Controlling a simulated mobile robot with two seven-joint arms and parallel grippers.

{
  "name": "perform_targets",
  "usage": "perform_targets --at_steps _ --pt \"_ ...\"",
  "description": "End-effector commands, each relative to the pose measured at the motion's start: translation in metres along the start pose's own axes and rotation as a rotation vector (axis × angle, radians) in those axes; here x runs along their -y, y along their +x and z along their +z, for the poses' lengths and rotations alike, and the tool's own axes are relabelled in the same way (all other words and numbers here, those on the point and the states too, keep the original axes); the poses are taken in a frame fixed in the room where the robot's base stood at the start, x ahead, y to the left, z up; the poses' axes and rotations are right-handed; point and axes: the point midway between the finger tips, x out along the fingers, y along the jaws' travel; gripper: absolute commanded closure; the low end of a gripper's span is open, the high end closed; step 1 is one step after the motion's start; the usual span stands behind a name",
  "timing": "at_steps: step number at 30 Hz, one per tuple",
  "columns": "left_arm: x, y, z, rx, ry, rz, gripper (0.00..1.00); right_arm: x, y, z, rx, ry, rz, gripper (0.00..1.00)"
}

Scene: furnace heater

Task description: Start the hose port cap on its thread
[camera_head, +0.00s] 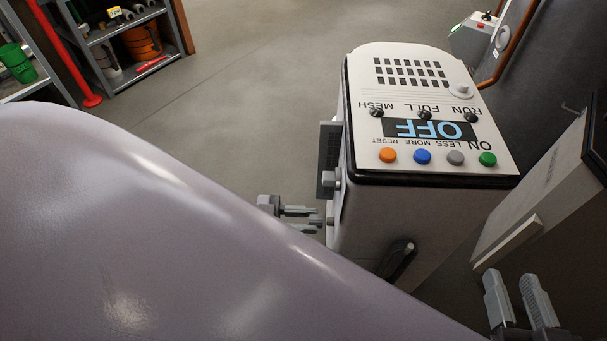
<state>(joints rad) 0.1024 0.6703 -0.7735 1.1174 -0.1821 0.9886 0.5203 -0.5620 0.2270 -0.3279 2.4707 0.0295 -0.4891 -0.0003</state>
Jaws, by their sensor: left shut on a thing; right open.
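The heater (400,215) is a white cabinet with a sloped control panel whose display reads OFF. My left gripper (317,217) is beside the heater's left side, its fingers pointing right towards it. It is shut on a small part, taken to be the hose port cap (329,221), at its fingertips. The part is too small to show its shape, and I cannot tell whether it touches a thread. The port itself cannot be made out. My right gripper (520,300) is open and empty at the lower right, apart from the heater.
A grey knob (331,179) and a dark grille (328,150) stick out on the heater's left side. A dark handle (400,262) is on its front. A grey cabinet (530,200) stands at right. Shelves (125,45) are far left. Open floor lies between.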

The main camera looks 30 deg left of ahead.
Motion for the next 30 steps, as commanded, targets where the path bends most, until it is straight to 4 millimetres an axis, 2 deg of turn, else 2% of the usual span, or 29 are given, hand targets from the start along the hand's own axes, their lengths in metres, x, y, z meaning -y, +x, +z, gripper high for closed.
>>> perform_targets --at_steps 27,28,30 --pt "0.000 0.019 0.000 0.000 0.000 0.000 1.00 0.000 0.000 0.001 0.001 0.000 0.000 0.57" --pt "0.000 0.019 0.000 0.000 0.000 0.000 0.63 0.000 0.000 0.001 0.001 0.000 0.000 0.57" --pt "0.000 0.019 0.000 0.000 0.000 0.000 0.41 0.000 0.000 0.001 0.001 0.000 0.000 0.57"
